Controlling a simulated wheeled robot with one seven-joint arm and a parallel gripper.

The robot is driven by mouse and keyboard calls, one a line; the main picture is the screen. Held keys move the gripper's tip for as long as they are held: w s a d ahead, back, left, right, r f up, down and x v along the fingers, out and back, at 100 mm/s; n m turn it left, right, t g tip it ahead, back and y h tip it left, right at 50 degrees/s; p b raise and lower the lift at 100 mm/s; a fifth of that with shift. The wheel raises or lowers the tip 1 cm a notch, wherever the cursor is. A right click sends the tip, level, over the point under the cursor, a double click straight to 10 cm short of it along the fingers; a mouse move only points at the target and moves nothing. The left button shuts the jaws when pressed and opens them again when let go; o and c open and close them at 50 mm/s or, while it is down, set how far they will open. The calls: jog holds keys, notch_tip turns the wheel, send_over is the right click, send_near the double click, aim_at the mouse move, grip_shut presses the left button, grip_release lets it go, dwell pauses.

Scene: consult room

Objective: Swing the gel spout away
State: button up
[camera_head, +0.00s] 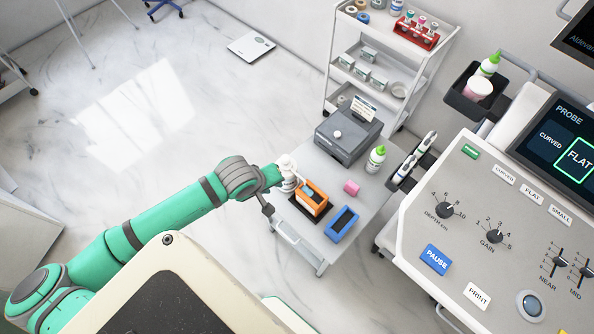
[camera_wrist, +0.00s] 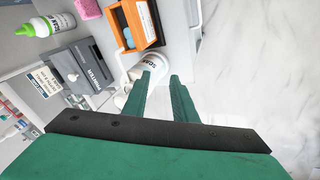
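A white dispenser bottle with a dark printed label (camera_wrist: 152,62) stands beside the orange box in the wrist view; I take it for the gel dispenser. A pale curved part (camera_wrist: 124,97) lies left of my fingers and may be its spout, but its shape is partly hidden. In the head view the white dispenser (camera_head: 287,163) is at the trolley's left edge, partly covered by my arm's end. My gripper (camera_wrist: 163,76) has its two green fingers apart, with the tips close to the bottle's lower side. Whether they touch it I cannot tell. In the head view my gripper (camera_head: 277,176) is at the dispenser.
An orange box (camera_head: 314,203), blue tray (camera_head: 341,225), pink block (camera_head: 351,187), green-capped bottle (camera_head: 376,159) and grey printer (camera_head: 345,140) stand on the small trolley. The ultrasound console (camera_head: 478,235) is to the right, a shelf cart (camera_head: 335,72) behind. Open floor lies left.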

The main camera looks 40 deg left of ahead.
aim_at(298, 175)
jog(key=w+d+r+n+g, duration=0.2)
jog(key=w+r+n, duration=0.2)
jog(key=w+r, duration=0.4)
jog(key=shift+h, duration=0.4)
jog(key=x, duration=0.6)
jog(key=s+x, duration=0.1)
jog(key=x, duration=0.3)
jog(key=shift+c, duration=0.6)
grip_shut()
